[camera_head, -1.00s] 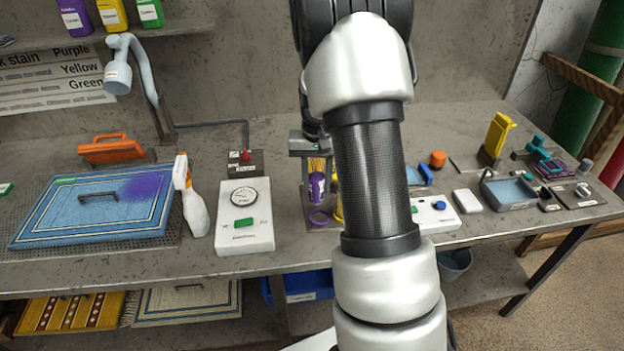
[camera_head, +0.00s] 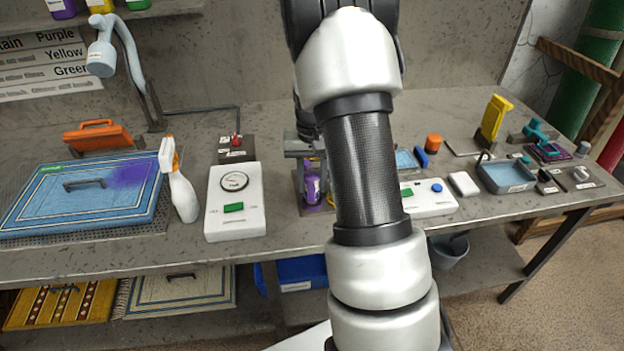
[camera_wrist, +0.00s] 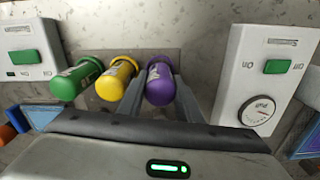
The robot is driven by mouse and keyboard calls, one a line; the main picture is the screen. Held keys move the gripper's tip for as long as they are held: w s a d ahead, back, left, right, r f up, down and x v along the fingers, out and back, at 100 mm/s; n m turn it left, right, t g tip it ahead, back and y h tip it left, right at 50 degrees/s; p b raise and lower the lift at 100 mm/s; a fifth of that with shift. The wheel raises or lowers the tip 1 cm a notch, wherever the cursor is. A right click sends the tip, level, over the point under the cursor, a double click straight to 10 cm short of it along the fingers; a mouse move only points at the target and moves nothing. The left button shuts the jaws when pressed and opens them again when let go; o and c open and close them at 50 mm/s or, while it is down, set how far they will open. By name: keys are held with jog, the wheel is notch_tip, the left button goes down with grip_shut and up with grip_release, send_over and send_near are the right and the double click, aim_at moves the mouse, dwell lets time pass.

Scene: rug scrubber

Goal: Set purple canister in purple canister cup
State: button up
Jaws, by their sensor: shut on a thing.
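The purple canister (camera_head: 312,186) stands upright at the small holder plate in the middle of the bench, partly behind my arm. In the wrist view the purple canister (camera_wrist: 160,82) is between the two fingers of my gripper (camera_wrist: 162,92), which is shut on it. My gripper (camera_head: 311,152) also shows in the head view, above the canister. The purple cup is not distinct from the canister's lower end, so I cannot tell whether the canister is fully seated. A yellow canister (camera_wrist: 117,80) and a green canister (camera_wrist: 76,79) stand beside it.
A white box with a dial (camera_head: 235,203) stands left of the holder, with a spray bottle (camera_head: 178,186) farther left. Another white control box (camera_head: 428,198) stands to the right. A stain-covered blue rug (camera_head: 85,195) lies at the far left.

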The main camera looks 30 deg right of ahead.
jog(key=shift+f+b, duration=0.45)
jog(key=shift+f, duration=0.15)
dwell(0.8)
jog(key=o, duration=1.1)
jog(key=shift+r, duration=0.1)
notch_tip(320, 180, up, 17)
jog(key=shift+r+p, duration=0.15)
jog(key=shift+p, duration=0.55)
